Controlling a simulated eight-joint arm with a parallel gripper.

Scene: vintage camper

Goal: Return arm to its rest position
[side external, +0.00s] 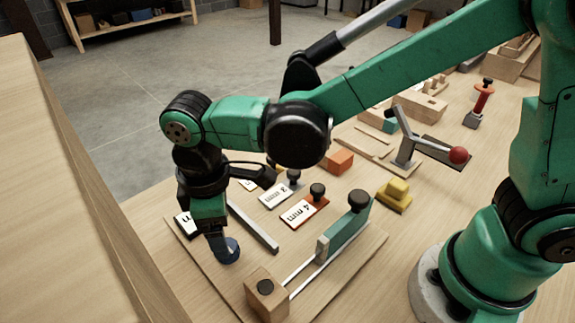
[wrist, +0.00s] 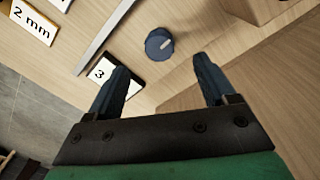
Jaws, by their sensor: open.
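My green arm reaches across the bench from the right in the side external view, bent down at the wrist. My gripper (side external: 215,238) hangs low over the near left part of a wooden board. In the wrist view, my gripper (wrist: 160,67) has its two dark blue fingers spread apart with nothing between them. A round blue knob (wrist: 159,43) with a pale mark sits on the board just past the fingertips. The knob also shows in the side external view (side external: 229,252), close beside the fingers; whether they touch cannot be told there.
Labelled blocks, including a 4 mm one (side external: 301,212), stand near a grey metal bar (side external: 254,227). A wooden block (side external: 266,293), a green slider (side external: 347,232), a yellow block (side external: 394,195) and a red-ball lever (side external: 457,155) lie right. A wooden panel (side external: 60,190) rises left.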

